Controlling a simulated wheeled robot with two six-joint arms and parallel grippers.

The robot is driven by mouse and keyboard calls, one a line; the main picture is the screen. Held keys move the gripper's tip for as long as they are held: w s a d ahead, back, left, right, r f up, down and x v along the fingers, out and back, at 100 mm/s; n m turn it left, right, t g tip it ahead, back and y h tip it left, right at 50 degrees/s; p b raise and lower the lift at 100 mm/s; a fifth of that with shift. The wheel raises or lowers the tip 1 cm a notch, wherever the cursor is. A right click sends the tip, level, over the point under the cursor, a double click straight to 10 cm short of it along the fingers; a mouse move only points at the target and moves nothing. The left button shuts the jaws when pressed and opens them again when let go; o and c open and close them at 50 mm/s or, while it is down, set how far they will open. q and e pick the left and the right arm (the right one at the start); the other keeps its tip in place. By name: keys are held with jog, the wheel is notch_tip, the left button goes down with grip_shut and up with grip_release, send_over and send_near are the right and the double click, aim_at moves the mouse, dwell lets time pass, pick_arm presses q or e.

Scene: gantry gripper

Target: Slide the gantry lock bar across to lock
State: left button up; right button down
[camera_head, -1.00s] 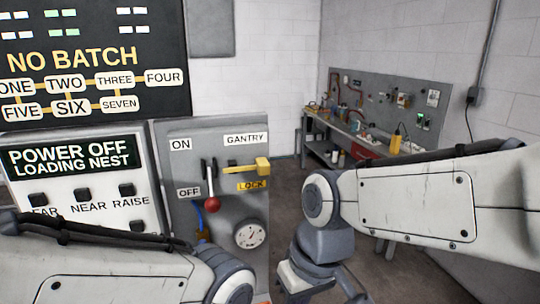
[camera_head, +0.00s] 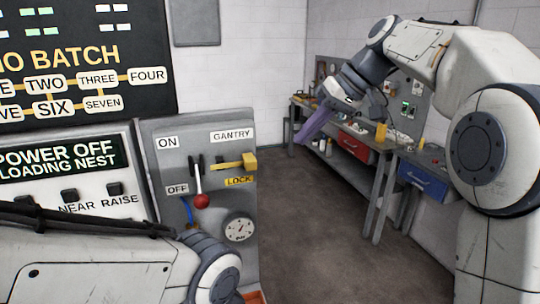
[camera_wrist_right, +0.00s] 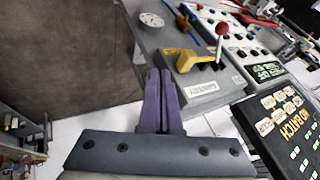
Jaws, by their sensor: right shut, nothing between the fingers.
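The yellow gantry lock bar (camera_head: 236,164) sits on the grey control panel (camera_head: 229,202), between the GANTRY and LOCK labels. Its block-shaped end is at the right, near the panel's right edge. It also shows in the right wrist view (camera_wrist_right: 183,59). A red-knobbed lever (camera_head: 201,200) hangs down just left of it. My right gripper (camera_head: 310,128), with purple fingers, is raised in the air to the right of the panel, apart from the bar. In the right wrist view its fingers (camera_wrist_right: 161,85) are together and empty. My left arm shows at lower left, but its gripper is out of view.
A round gauge (camera_head: 239,228) is below the bar. A button panel (camera_head: 75,180) and a NO BATCH board (camera_head: 75,55) stand to the left. A workbench (camera_head: 350,150) with tools is at the back right. The floor between is clear.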

aim_at(249, 162)
pick_arm(q)
notch_tip(249, 162, up, 3)
jog(key=p, duration=0.2)
jog(key=shift+f+p, duration=0.1)
jog(key=shift+p, duration=0.25)
pick_arm(e)
jog(key=a+f, duration=0.5)
jog(key=a, duration=0.2)
jog(key=shift+a+f, duration=0.15)
jog(key=shift+a, duration=0.15)
pick_arm(q)
jog(key=shift+f, duration=0.1)
